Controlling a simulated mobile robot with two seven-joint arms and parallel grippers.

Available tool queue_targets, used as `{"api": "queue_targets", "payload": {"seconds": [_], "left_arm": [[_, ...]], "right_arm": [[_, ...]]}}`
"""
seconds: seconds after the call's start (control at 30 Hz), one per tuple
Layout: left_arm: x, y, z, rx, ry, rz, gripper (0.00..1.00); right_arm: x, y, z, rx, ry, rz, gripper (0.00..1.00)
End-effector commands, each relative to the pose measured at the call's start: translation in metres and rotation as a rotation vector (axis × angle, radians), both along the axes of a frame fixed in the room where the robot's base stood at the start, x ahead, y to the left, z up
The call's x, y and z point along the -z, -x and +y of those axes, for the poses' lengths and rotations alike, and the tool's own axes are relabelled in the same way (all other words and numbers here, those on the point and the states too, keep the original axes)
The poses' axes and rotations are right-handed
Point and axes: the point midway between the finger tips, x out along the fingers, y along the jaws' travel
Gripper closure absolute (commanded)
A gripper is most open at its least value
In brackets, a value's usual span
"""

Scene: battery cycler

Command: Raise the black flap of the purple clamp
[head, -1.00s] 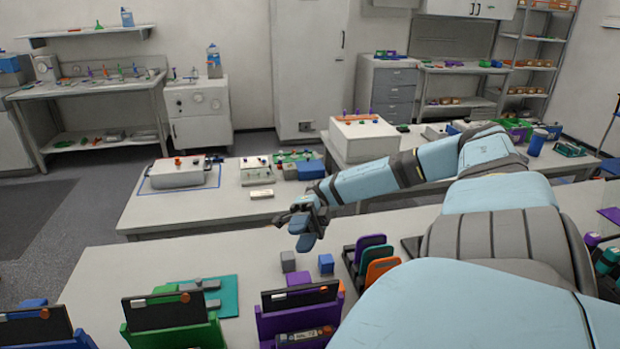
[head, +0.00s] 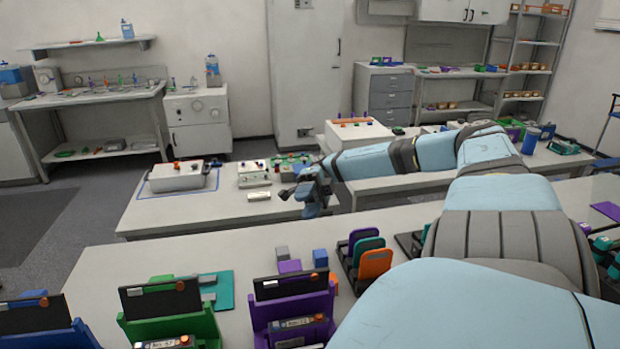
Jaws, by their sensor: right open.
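The purple clamp (head: 317,308) stands at the front edge of the near table, below the middle of the head view. Its black flap (head: 293,284) stands up at a tilt behind a small device held in the clamp's front. My right gripper (head: 313,194) is open and empty, in the air beyond the clamp and above it in the picture, with its fingers angled down. Nothing touches the flap. My left gripper does not show.
A green clamp (head: 203,325) stands to the left, and a blue clamp (head: 62,338) farther left. A rack of coloured plates (head: 371,262) stands right of the purple clamp. Grey and blue blocks (head: 320,258) lie behind it. The table's far left part is clear.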

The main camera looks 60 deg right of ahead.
Motion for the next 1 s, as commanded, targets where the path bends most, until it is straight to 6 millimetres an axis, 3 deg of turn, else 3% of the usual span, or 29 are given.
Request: {"api": "queue_targets", "payload": {"seconds": [0.5,1.0], "left_arm": [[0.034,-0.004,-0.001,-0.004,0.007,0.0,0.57],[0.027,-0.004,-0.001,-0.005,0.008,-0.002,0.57]], "right_arm": [[0.003,-0.011,-0.033,0.001,0.001,-0.001,0.57],[-0.002,-0.011,-0.035,0.0,-0.001,-0.001,0.57]]}}
